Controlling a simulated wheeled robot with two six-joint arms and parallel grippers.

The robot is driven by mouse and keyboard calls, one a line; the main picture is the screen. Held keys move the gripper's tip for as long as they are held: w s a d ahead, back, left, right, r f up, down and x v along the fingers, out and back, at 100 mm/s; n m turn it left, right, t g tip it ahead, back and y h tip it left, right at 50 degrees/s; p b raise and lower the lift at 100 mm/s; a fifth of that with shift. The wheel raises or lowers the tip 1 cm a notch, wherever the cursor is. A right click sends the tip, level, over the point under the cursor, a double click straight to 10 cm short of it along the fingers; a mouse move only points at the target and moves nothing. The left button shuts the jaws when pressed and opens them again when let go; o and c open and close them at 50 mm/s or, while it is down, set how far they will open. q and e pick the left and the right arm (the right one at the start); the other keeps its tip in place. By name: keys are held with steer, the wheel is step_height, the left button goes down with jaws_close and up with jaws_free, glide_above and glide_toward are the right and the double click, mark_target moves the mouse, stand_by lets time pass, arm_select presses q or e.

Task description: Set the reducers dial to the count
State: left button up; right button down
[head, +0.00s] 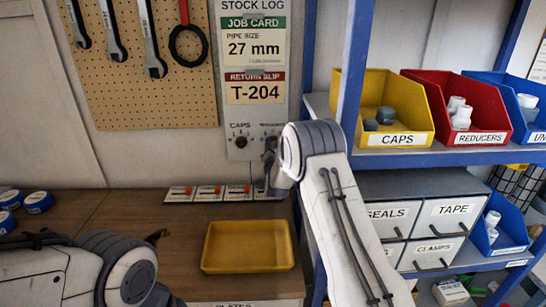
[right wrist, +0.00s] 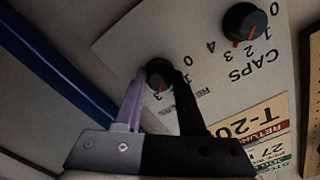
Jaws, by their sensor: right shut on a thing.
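The reducers dial (right wrist: 158,74) is a black knob on the grey stock log panel (head: 240,143). My right gripper (right wrist: 157,80) is shut on this knob, one finger on each side, in the right wrist view. A reddish mark shows at the knob's lower side near what looks like a 3; the fingers hide part of the scale. In the head view my right gripper (head: 270,152) is at the panel's right and covers the dial. The red REDUCERS bin (head: 485,137) on the shelf holds white fittings, some partly hidden. My left arm is low at the left; its jaws are not visible.
The caps dial (right wrist: 244,22) is beside the reducers dial, clear of my fingers. A yellow tray (head: 248,268) lies on the bench below the panel. The yellow CAPS bin (head: 398,139) and a blue shelf post (head: 354,60) are at the right.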

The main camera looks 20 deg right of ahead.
steer(key=shift+f+m+b, duration=0.1)
steer(key=shift+m+b, duration=0.8)
steer(key=shift+b, duration=0.15)
steer(key=c, duration=0.5)
jaws_free()
steer(key=shift+s+a, duration=0.15)
steer(key=shift+s, duration=0.4)
steer(key=b+v, duration=0.3)
steer(key=v, duration=0.6)
steer(key=shift+s, duration=0.2)
